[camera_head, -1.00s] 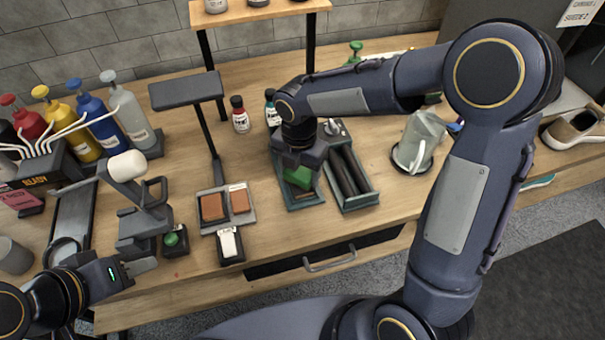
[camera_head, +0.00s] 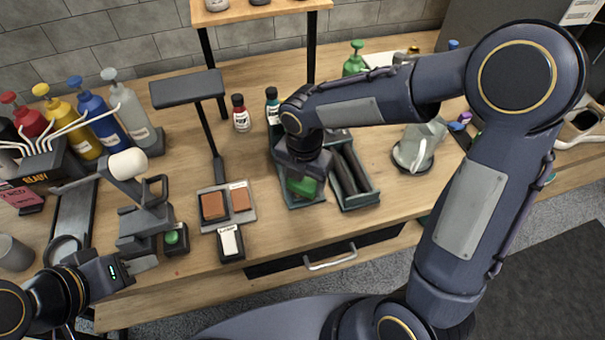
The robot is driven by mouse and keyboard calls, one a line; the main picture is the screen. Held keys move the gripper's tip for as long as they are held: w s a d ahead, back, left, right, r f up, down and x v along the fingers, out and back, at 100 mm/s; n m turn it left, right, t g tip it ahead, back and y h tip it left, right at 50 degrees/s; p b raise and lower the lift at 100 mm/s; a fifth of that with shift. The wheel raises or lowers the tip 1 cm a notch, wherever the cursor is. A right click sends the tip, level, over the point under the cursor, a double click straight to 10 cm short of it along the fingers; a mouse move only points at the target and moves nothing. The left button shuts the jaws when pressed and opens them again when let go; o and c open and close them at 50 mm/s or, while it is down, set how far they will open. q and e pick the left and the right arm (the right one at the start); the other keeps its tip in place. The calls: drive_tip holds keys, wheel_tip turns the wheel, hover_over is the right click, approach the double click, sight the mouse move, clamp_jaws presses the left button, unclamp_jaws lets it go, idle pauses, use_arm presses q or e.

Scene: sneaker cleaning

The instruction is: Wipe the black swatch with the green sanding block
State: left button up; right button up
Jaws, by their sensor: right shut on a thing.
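The green sanding block (camera_head: 302,187) is in my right gripper (camera_head: 302,172), over the front part of the left dark tray (camera_head: 306,205). The gripper points down and is shut on the block. I cannot tell whether the block touches the tray. I cannot clearly make out a black swatch. Two swatches, brown (camera_head: 213,206) and reddish brown (camera_head: 240,199), lie on a grey board under the lamp. My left gripper (camera_head: 137,267) is at the lower left, away from the block, and I cannot tell its opening.
A second tray (camera_head: 352,203) with dark rollers stands right of the block. A white pad in a black holder (camera_head: 230,242) and a green button (camera_head: 174,239) are near the front edge. A lamp (camera_head: 188,89) rises behind the swatches.

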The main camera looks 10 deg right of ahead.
sight(304, 181)
drive_tip(key=shift+s, duration=0.15)
wheel_tip(304, 181, up, 6)
drive_tip(key=p, duration=0.5)
drive_tip(key=shift+f, duration=0.1)
drive_tip(key=shift+p, duration=0.35)
wheel_tip(304, 181, up, 3)
drive_tip(key=p, duration=0.3)
idle(0.3)
